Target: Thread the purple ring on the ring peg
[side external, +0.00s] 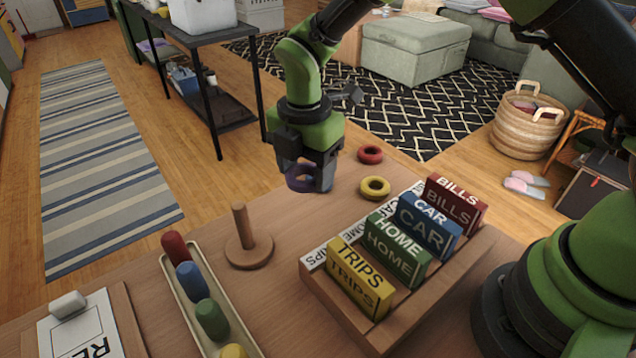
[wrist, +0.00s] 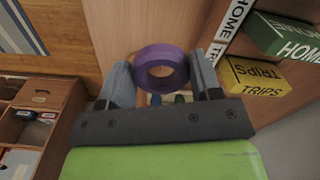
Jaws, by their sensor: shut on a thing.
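My gripper (side external: 308,179) is shut on the purple ring (side external: 291,179) and holds it above the table, to the right of and behind the ring peg (side external: 240,222). In the wrist view the purple ring (wrist: 160,51) sits between the two fingers of my gripper (wrist: 162,76), its hole facing the camera. The ring peg is an upright wooden post on a round base, with no ring on it. The purple ring is apart from the peg. I cannot make out the peg clearly in the wrist view.
A red ring (side external: 370,154) and a yellow ring (side external: 375,188) lie on the table at the right. A rack of labelled blocks (side external: 378,330) stands front right. A tray of coloured pegs (side external: 236,325) and a clipboard (side external: 118,300) lie front left. Table around the peg is clear.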

